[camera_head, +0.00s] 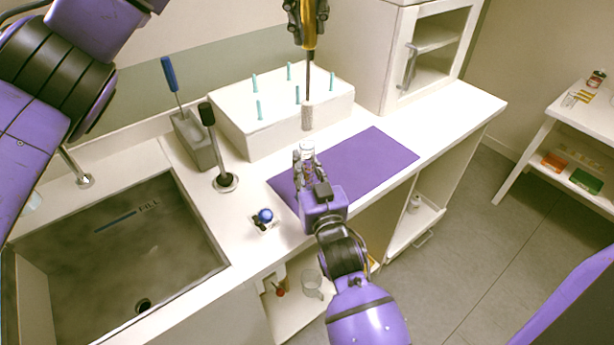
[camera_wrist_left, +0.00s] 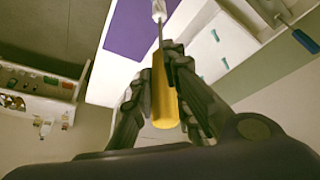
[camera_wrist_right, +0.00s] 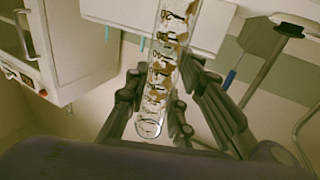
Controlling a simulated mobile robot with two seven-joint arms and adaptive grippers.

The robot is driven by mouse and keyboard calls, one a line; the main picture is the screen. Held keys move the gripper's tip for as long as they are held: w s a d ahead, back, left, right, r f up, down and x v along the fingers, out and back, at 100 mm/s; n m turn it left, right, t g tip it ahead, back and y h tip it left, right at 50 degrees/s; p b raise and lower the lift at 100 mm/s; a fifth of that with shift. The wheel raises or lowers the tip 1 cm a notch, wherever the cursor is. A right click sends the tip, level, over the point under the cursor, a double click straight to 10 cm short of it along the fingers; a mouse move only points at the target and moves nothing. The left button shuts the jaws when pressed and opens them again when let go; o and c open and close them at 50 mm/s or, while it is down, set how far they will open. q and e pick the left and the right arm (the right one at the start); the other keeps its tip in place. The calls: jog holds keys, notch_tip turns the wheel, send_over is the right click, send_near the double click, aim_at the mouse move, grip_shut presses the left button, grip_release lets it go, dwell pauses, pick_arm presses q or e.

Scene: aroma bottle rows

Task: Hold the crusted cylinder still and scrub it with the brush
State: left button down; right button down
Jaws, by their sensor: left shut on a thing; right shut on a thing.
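The brush (camera_head: 308,84) has a yellow handle, a thin dark shaft and a pale bristle head (camera_head: 308,117). My left gripper (camera_head: 307,42), at the top of the head view, is shut on the yellow handle (camera_wrist_left: 163,95), the brush pointing down. The crusted cylinder (camera_wrist_right: 166,65) is clear glass with dark marks and brown patches. My right gripper (camera_head: 308,172) is shut around it and holds it upright above the purple mat (camera_head: 370,157). In the head view the bristle head shows just above the cylinder's mouth; no brush shows inside the glass in the right wrist view.
A sink (camera_head: 120,245) lies at the left. A grey holder (camera_head: 194,140) with a blue-handled tool and a dark-handled tool in a round base (camera_head: 224,182) stand beside it. A white peg block (camera_head: 250,140) and a cabinet (camera_head: 380,60) are behind. The mat's right part is clear.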

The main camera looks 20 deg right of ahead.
aim_at(307, 130)
dwell(0.4)
jog(key=c, duration=1.4)
grip_release()
notch_tip(307, 130, up, 10)
jog(key=shift+r, duration=0.1)
